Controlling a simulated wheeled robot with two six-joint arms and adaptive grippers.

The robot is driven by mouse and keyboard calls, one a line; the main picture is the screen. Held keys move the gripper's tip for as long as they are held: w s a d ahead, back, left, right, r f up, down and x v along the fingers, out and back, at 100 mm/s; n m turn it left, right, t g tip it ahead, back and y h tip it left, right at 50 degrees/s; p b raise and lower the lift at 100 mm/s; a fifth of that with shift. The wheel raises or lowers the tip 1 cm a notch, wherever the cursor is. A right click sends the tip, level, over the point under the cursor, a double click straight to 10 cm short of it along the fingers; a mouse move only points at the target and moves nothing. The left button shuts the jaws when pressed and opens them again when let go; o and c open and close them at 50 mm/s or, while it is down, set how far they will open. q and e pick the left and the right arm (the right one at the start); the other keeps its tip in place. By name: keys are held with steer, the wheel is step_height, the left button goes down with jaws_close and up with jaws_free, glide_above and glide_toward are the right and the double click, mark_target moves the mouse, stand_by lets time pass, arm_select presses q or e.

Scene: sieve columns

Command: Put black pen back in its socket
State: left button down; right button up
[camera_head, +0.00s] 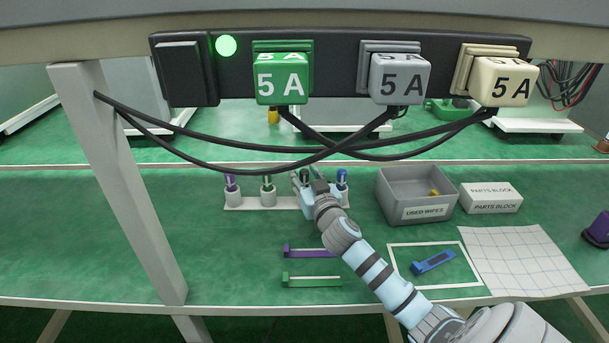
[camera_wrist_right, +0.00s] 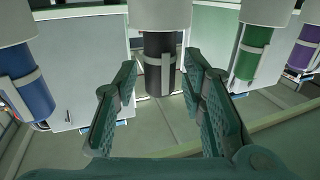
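The black pen (camera_wrist_right: 159,62) stands in its white socket (camera_wrist_right: 160,12) in the right wrist view, which shows the rack upside down. It also shows in the head view (camera_head: 304,175), partly hidden by my right gripper (camera_head: 306,184). My right gripper (camera_wrist_right: 158,85) is open, with one green finger on each side of the black pen in the picture. Gaps show between the fingers and the pen, and I see no contact. My left gripper is in neither view.
The rack (camera_head: 248,206) also holds a purple pen (camera_head: 231,183), a green pen (camera_head: 267,183) and a blue pen (camera_head: 342,179). The used-wipes bin (camera_head: 385,190) is just right. Black cables (camera_head: 215,165) hang above. Purple and green holders and a framed blue item (camera_head: 433,262) lie in front.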

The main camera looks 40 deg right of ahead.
steer(key=shift+r, duration=0.15)
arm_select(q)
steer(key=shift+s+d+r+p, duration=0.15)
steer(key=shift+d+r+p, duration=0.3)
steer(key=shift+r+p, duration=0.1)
arm_select(e)
steer(key=v, duration=1.2)
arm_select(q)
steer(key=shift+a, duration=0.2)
arm_select(e)
steer(key=shift+w, duration=0.1)
